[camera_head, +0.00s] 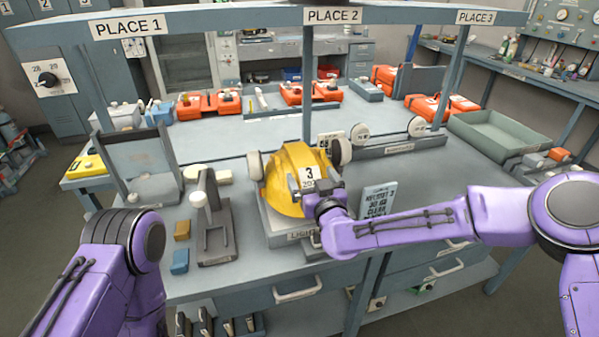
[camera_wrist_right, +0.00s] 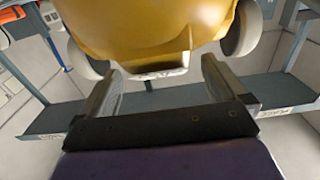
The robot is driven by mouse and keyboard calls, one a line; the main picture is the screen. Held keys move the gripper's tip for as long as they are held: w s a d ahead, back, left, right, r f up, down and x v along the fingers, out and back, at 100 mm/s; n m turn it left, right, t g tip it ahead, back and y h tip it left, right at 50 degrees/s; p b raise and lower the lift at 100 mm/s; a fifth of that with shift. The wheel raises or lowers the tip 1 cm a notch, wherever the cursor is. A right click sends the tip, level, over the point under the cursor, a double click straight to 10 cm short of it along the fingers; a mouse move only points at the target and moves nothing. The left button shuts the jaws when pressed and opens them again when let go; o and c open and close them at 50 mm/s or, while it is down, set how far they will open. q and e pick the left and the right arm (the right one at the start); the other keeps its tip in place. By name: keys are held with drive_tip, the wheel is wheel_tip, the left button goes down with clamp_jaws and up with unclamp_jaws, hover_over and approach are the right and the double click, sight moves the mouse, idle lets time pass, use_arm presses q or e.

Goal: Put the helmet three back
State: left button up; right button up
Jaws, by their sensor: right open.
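The yellow helmet (camera_head: 284,172) with a "3" label and pale ear cups sits at the front middle of the bench, above a grey labelled stand (camera_head: 282,236). In the head view my right gripper (camera_head: 318,204) is at the helmet's front right, by its label. In the right wrist view the helmet (camera_wrist_right: 150,30) fills the top. The open fingers of my right gripper (camera_wrist_right: 160,88) stand on either side of its front lip. I cannot tell whether they touch it. My left arm shows at the lower left, but its gripper is out of view.
A small sign (camera_head: 378,199) stands right of the helmet, close to my right arm. A grey holder (camera_head: 214,230) stands to the left. An empty green-grey tray (camera_head: 500,135) is at the right. Orange cases (camera_head: 208,103) line the back. PLACE signs hang on the beam above.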

sight(307, 167)
drive_tip(key=w, duration=0.1)
drive_tip(key=w+a+r, duration=0.1)
drive_tip(key=shift+w+p, duration=0.3)
drive_tip(key=shift+p, duration=0.1)
drive_tip(key=shift+w+a+f, duration=0.1)
drive_tip(key=shift+w+f, duration=0.1)
drive_tip(key=shift+w, duration=0.2)
drive_tip(key=shift+s, duration=0.1)
drive_tip(key=c, duration=1.8)
drive_tip(key=shift+r, duration=0.1)
clamp_jaws()
drive_tip(key=shift+r, duration=0.1)
